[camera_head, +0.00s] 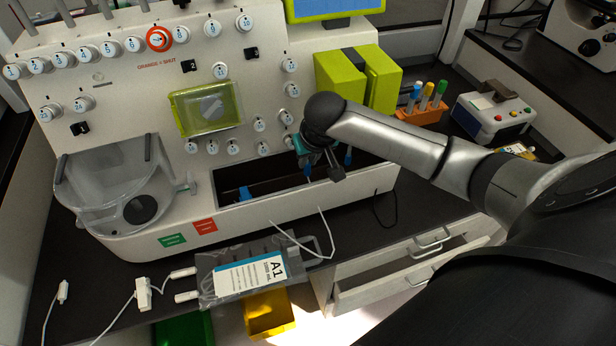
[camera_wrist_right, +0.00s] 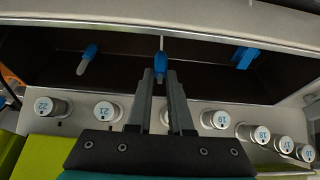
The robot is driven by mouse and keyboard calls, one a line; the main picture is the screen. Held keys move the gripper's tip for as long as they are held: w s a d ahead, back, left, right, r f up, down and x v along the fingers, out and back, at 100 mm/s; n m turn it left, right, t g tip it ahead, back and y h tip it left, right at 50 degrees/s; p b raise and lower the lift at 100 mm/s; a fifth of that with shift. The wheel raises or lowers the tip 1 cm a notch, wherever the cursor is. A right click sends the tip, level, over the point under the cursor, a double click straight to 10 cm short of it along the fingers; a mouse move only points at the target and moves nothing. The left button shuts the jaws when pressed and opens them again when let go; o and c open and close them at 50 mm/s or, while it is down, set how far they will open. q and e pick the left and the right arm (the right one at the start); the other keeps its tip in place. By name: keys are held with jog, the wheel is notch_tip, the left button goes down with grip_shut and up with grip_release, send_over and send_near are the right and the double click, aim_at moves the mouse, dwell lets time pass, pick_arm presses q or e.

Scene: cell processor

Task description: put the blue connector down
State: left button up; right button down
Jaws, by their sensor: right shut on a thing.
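My right gripper (camera_head: 318,166) reaches over the long dark trough (camera_head: 275,187) at the front of the white machine. In the right wrist view its two narrow fingers (camera_wrist_right: 161,78) are shut on a blue connector (camera_wrist_right: 161,60), with a thin white tube running up from it. In the head view the held connector (camera_head: 308,170) is small and partly hidden by the gripper. Two other blue connectors are in the trough, one at the left (camera_wrist_right: 88,58) and one at the right (camera_wrist_right: 245,57) of the wrist view. My left gripper is out of view.
Numbered white knobs (camera_wrist_right: 104,111) line the panel beside the trough. A clear bowl (camera_head: 112,185) stands at the left. A bag labelled A1 (camera_head: 250,276) with white tubes lies in front. Green blocks (camera_head: 340,80) and an orange tube rack (camera_head: 420,112) stand at the right.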

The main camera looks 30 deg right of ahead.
aim_at(309, 174)
jog(key=shift+f+b, duration=0.6)
jog(key=shift+f, duration=2)
jog(key=shift+f, duration=0.15)
jog(key=c, duration=0.8)
grip_release()
jog(key=p+v, duration=0.3)
jog(key=v, duration=0.9)
